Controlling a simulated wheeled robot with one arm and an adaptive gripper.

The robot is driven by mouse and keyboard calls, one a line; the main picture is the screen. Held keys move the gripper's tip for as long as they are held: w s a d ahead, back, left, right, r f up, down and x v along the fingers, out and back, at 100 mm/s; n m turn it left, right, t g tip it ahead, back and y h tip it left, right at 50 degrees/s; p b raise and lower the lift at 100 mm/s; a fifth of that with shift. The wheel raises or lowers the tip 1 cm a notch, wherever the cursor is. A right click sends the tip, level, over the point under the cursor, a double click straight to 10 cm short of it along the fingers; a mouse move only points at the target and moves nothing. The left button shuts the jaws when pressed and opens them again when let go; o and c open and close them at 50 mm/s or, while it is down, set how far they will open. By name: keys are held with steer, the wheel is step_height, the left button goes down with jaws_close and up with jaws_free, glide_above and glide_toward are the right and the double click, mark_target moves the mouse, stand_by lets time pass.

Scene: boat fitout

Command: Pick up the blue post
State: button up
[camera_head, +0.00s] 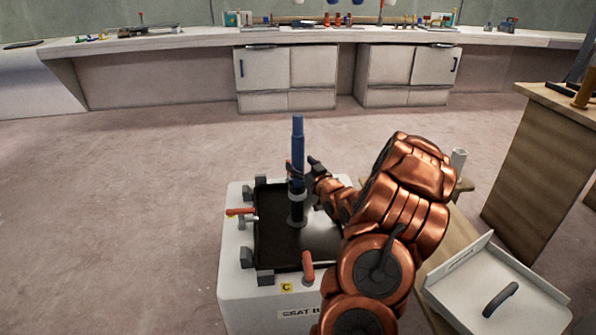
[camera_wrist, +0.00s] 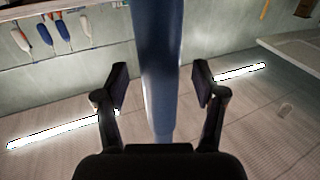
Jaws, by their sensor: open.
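The blue post (camera_head: 298,140) stands upright in a dark round socket (camera_head: 297,213) on the black recessed top of a white box marked "SEAT B". My gripper (camera_head: 304,166) is at the post's lower middle, reaching in from the right. In the wrist view the blue post (camera_wrist: 158,70) runs between the two open fingers of my gripper (camera_wrist: 160,85). A gap shows on each side of the post, so neither finger appears to touch it. My arm hides the box's right part.
The white box (camera_head: 232,285) has orange-handled clamps (camera_head: 308,266) and grey corner blocks around its top. A white panel with a black handle (camera_head: 495,285) lies at the lower right. A wooden cabinet (camera_head: 540,165) stands right. Open floor (camera_head: 130,200) lies left.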

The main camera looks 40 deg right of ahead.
steer(key=shift+x, duration=1.05)
jaws_close()
